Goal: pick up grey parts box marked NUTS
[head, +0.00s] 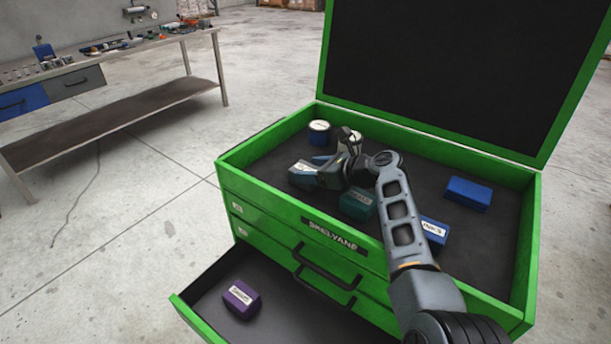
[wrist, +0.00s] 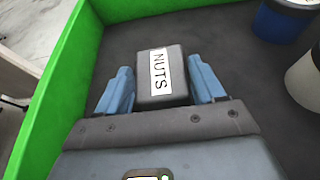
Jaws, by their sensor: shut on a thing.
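The grey parts box marked NUTS (wrist: 178,74) sits between the two blue fingers of my gripper (wrist: 162,88) in the wrist view, its white label facing up at the camera. My gripper is shut on it. In the head view, my gripper (head: 305,180) is in the left part of the open top tray of the green tool chest (head: 275,194). The grey box (head: 301,168) shows there at the fingertips, partly hidden by the gripper. I cannot tell whether the box touches the tray floor.
A green box (head: 357,205), a labelled blue box (head: 433,232) and another blue box (head: 468,193) lie in the tray. A blue tin with a white lid (head: 319,133) stands behind my gripper. A lower drawer (head: 199,300) is open, with a purple box (head: 241,299). The raised lid (head: 450,70) stands behind.

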